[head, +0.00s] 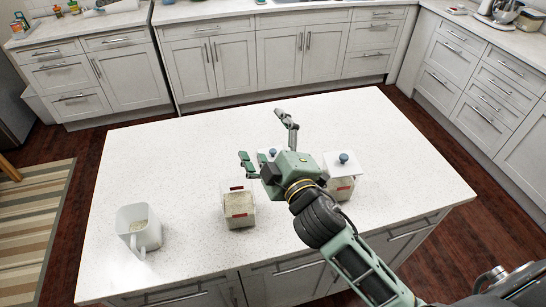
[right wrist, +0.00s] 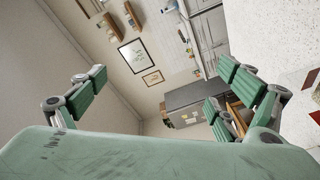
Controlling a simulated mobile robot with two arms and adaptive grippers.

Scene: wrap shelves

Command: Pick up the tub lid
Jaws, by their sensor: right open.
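A white lid with a blue-grey knob (head: 272,152) shows in the head view behind my right gripper, partly hidden by it; I cannot tell what it rests on. An open square tub (head: 239,208) with beige contents and a red label stands in front of it, to the left. A second tub (head: 340,186) wears a white lid with a blue knob (head: 343,158), right of the gripper. My right gripper (head: 264,138) is open above the counter, fingers spread, holding nothing visible. In the right wrist view its fingers (right wrist: 160,92) are apart. My left gripper is not in view.
The counter's back and right are mostly clear. Cabinets (head: 250,62) line the far wall. A striped rug (head: 35,220) lies at left.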

